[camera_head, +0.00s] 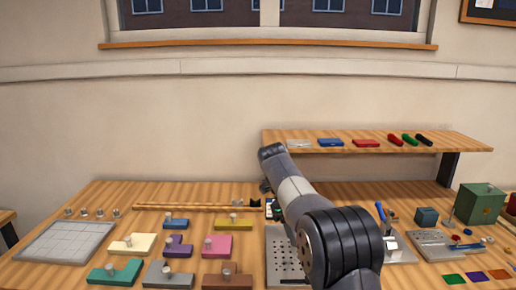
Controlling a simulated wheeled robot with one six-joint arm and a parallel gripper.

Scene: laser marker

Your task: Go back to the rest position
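My arm (295,195) rises from the lower right, leans up and left across the bench, and ends in a dark joint (271,153) in front of the wall, by the left end of the shelf. No gripper fingers can be made out; what lies beyond that joint seems hidden behind the arm. Whether anything is held does not show.
The workbench (125,192) holds a grey grid plate (65,241), several coloured knobbed blocks, a perforated plate (284,262) beside my arm, and a green box (479,203) at right. A raised shelf (445,142) carries small flat pieces and pens. Space above the left half is free.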

